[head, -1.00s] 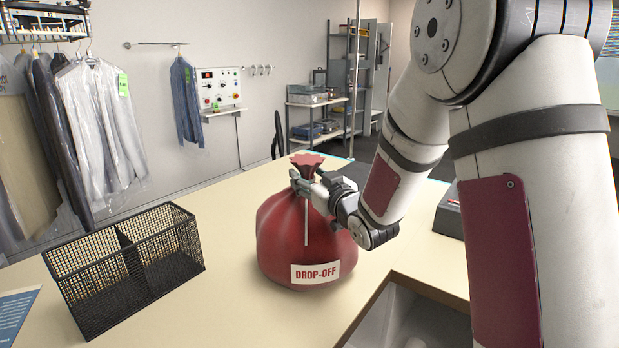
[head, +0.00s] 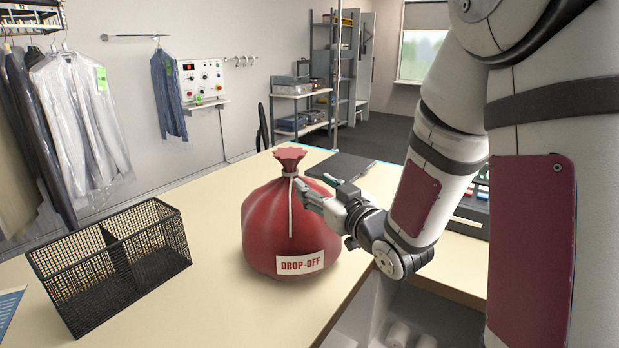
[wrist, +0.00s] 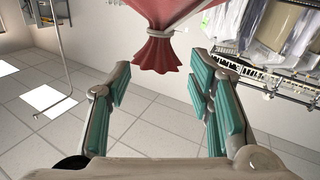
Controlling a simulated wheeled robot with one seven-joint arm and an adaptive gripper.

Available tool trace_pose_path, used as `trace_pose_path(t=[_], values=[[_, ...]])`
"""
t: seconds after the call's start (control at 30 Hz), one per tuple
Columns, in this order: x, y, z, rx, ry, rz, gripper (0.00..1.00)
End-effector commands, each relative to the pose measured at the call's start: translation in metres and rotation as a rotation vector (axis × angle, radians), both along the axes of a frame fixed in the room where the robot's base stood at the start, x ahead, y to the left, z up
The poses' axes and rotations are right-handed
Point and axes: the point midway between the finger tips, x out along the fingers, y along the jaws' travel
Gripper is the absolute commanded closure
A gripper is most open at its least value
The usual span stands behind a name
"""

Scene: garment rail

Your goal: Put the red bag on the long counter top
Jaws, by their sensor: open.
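The red bag (head: 289,222) stands upright on the long counter top (head: 215,305), its neck tied with a pale cord and a DROP-OFF label on its front. In the head view my gripper (head: 304,190) is just right of the bag's neck. In the wrist view the red neck and its flared top (wrist: 157,45) show beyond and between the spread teal finger pads of my gripper (wrist: 163,95). The gripper is open and holds nothing. The bag's far side is hidden.
A black wire basket (head: 110,265) with a divider stands left of the bag. A dark flat object (head: 340,168) lies behind it. The counter has an open recess at the front right. Garments (head: 80,125) hang at the left.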

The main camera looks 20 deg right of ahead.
Motion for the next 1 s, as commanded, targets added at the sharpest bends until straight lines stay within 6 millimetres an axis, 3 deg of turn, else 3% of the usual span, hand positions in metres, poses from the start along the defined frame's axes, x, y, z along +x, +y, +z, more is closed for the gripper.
trace_pose_path(t=[0.2, 0.37, 0.57, 0.77, 1.0], values=[[-0.008, -0.002, 0.003, -0.014, 0.028, -0.015, 0.52], [-0.014, -0.008, 0.009, -0.059, 0.149, -0.083, 0.52], [-0.048, -0.015, 0.016, -0.089, 0.369, -0.188, 0.52], [-0.108, -0.012, 0.019, -0.077, 0.602, -0.257, 0.52], [-0.206, 0.009, 0.018, -0.034, 0.889, -0.272, 0.52]])
